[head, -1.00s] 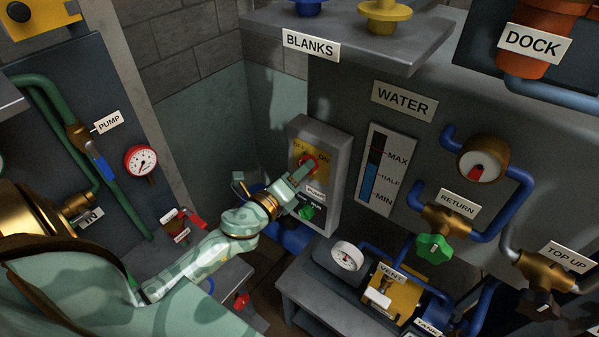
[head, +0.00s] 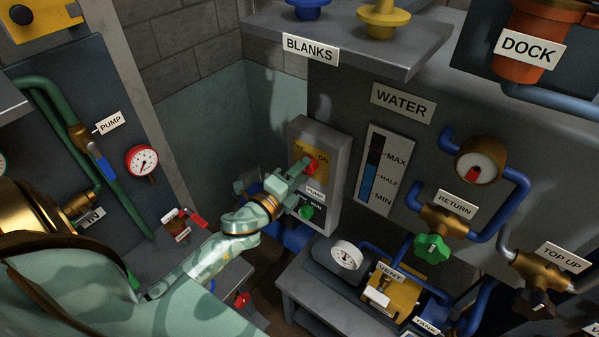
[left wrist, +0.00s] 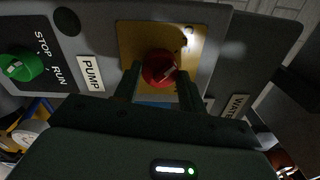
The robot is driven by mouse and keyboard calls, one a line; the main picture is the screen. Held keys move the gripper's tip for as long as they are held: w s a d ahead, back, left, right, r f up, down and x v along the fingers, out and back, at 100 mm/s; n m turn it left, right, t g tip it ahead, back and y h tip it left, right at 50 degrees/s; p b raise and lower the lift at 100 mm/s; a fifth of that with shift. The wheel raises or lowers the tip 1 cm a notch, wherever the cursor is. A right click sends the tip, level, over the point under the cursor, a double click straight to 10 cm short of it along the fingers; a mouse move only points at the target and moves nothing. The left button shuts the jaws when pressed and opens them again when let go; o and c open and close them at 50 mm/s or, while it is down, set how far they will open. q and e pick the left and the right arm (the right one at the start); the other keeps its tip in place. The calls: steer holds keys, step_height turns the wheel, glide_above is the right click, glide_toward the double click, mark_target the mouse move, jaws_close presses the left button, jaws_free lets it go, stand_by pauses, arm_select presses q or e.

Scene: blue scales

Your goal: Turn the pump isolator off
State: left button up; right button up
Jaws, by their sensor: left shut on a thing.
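The pump isolator is a red rotary knob (head: 311,164) on a yellow plate marked OFF and ON, on a grey box (head: 338,160) above a PUMP label. My left gripper (head: 303,168) reaches it from the left and is shut on the knob. In the left wrist view the red knob (left wrist: 159,67) sits between the two dark fingers (left wrist: 158,84), in front of the yellow plate (left wrist: 130,40). A pale mark on the knob slants up to the right in that view. The fingers partly hide the plate. My right gripper is not in view.
A green STOP/RUN knob (head: 306,211) sits just below the isolator; it also shows in the left wrist view (left wrist: 20,66). The BLANKS shelf (head: 350,50) overhangs above. The WATER level gauge (head: 383,172) is to the right. A low bench with a dial (head: 347,254) stands below.

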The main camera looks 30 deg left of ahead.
arm_select(q)
steer(key=o, duration=1)
steer(key=s+b, duration=0.1)
steer(key=s, duration=0.4)
steer(key=s+a+b, duration=0.1)
steer(key=s+b, duration=0.1)
steer(key=s, duration=0.4)
steer(key=s+b, duration=0.1)
steer(key=s, duration=0.4)
steer(key=shift+s+a+b, duration=0.15)
steer(key=shift+a+b, duration=0.05)
steer(key=shift+b, duration=0.2)
